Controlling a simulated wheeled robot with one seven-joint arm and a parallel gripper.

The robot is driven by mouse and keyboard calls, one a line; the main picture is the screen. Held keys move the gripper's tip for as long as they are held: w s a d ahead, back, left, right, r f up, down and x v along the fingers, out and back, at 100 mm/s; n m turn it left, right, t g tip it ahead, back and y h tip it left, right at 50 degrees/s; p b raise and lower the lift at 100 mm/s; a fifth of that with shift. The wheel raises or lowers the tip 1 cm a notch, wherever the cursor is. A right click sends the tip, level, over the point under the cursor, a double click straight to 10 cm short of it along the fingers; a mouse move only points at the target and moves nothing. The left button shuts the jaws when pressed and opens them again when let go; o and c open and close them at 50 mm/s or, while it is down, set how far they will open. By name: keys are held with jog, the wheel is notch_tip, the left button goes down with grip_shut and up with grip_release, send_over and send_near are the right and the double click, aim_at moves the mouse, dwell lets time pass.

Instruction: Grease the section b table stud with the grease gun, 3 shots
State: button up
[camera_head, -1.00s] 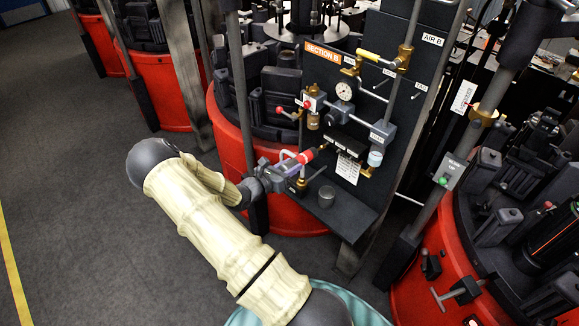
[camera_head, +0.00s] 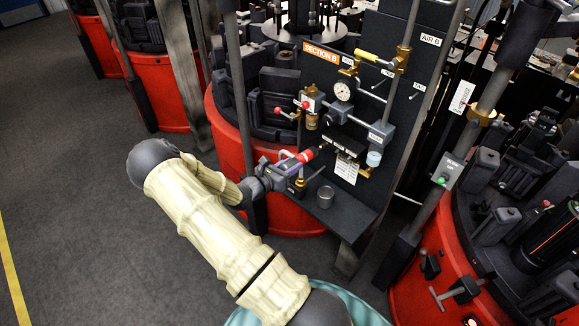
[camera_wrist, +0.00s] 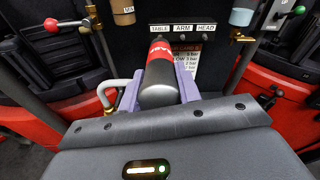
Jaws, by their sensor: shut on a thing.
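My gripper (camera_head: 285,165) is shut on the grease gun (camera_head: 305,156), close to the front of the section B panel (camera_head: 372,85). In the wrist view the gun (camera_wrist: 160,70) is a dark cylinder with a red band, held between the two pale purple fingers of my gripper (camera_wrist: 158,82). It points toward the labels TABLE (camera_wrist: 160,29), ARM and HEAD. The gun's front end and the table stud are hidden or too small to make out in the wrist view, so I cannot tell whether they touch.
A pressure gauge (camera_head: 343,90), valves and pipes crowd the panel above my gripper. A grey cup (camera_head: 326,197) stands on the shelf (camera_head: 343,215) below. A red mould machine (camera_head: 228,140) stands behind at left, another (camera_head: 440,270) at right. The floor at left is clear.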

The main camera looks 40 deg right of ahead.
jog(key=shift+d+r, duration=0.1)
jog(key=shift+d, duration=0.25)
jog(key=shift+a, duration=0.65)
dwell(3.0)
jog(key=a+p, duration=0.1)
jog(key=a, duration=0.5)
jog(key=shift+s+a+p, duration=0.25)
jog(key=shift+a+p, duration=0.1)
jog(key=shift+a, duration=0.05)
dwell(0.3)
